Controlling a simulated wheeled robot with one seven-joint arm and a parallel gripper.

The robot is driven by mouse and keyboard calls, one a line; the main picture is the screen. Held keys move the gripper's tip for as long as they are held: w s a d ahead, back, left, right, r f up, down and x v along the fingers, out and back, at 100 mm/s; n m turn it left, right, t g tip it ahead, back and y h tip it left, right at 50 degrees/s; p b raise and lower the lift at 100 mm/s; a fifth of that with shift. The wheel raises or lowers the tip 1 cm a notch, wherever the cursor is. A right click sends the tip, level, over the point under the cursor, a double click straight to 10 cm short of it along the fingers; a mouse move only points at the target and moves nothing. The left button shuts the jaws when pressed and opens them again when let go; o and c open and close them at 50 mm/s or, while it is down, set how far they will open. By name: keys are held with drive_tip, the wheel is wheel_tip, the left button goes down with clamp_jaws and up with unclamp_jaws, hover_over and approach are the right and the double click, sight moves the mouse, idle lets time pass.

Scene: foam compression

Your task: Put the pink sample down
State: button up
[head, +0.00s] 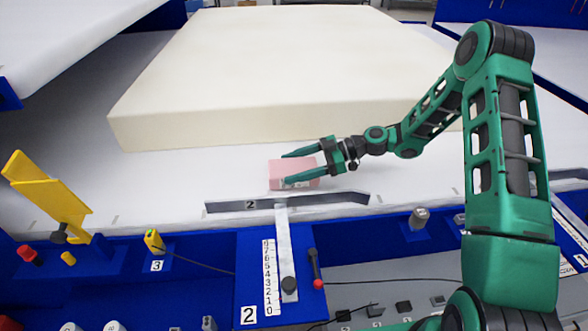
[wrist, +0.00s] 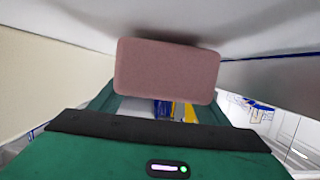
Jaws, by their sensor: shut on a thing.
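The pink sample (head: 294,171) is a small block between the fingers of my gripper (head: 284,168), low over the white worktop in the head view. My gripper is shut on it, with one green finger along each side. In the wrist view the pink sample (wrist: 167,70) fills the upper middle, between the two green fingers. A dark shadow lies on the white surface close beside it. I cannot tell whether the block touches the worktop.
A large cream foam block (head: 280,70) lies just behind my gripper. A grey metal bar (head: 340,197) marked 2 runs along the front edge, with a numbered scale (head: 269,277) below. A yellow lever (head: 45,190) stands at left. White worktop (head: 190,175) is clear left of the sample.

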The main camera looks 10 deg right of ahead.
drive_tip(key=shift+f, duration=0.4)
drive_tip(key=o, duration=1.1)
drive_tip(key=v, duration=1.2)
